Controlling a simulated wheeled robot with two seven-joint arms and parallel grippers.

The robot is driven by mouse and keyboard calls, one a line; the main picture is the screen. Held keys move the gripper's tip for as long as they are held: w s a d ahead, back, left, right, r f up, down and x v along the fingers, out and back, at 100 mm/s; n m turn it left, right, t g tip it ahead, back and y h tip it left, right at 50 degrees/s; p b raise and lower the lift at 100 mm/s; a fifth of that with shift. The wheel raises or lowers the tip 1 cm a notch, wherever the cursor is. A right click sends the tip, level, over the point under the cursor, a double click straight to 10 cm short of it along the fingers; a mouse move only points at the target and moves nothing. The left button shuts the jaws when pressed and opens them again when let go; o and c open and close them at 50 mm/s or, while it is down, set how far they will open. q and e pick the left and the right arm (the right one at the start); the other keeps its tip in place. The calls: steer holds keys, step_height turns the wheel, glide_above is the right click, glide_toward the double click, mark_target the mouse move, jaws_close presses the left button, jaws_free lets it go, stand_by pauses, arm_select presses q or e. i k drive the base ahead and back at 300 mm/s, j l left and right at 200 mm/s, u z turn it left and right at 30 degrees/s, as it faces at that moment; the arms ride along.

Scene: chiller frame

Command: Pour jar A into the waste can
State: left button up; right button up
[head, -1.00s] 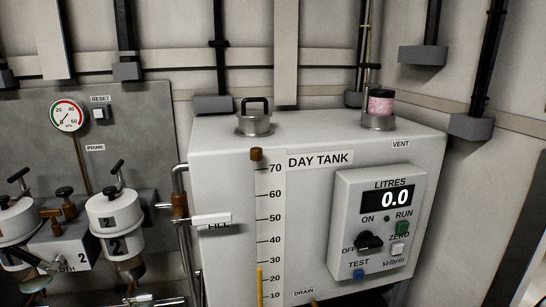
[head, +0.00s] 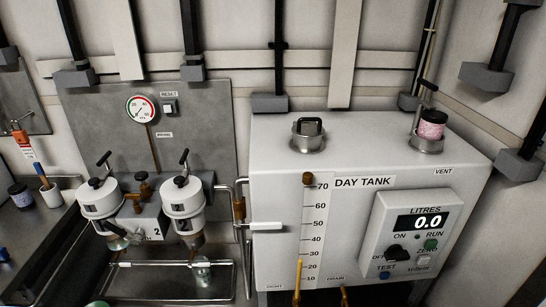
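I see no thing that I can read as jar A, and no waste can shows. A small clear glass-like vessel (head: 201,268) stands in the drip tray under the right filter; I cannot read any label on it. A dark jar with a pale label (head: 20,195) stands at the far left, its lettering too small to read. Neither of my grippers is in view.
The white day tank (head: 270,200) fills the right, with a digital panel (head: 420,222) reading 0.0. Two white filters (head: 98,198) hang over the metal tray (head: 150,285). A white cup with a brush (head: 50,195) stands on the left bench. A padlock and tag (head: 20,135) hang above.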

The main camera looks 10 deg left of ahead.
mark_target(202, 275)
steer(key=u, duration=1.7)
steer(key=i+j+z, duration=0.15)
steer(key=j+z, duration=0.1)
steer(key=j, duration=0.3)
steer(key=k, duration=0.6)
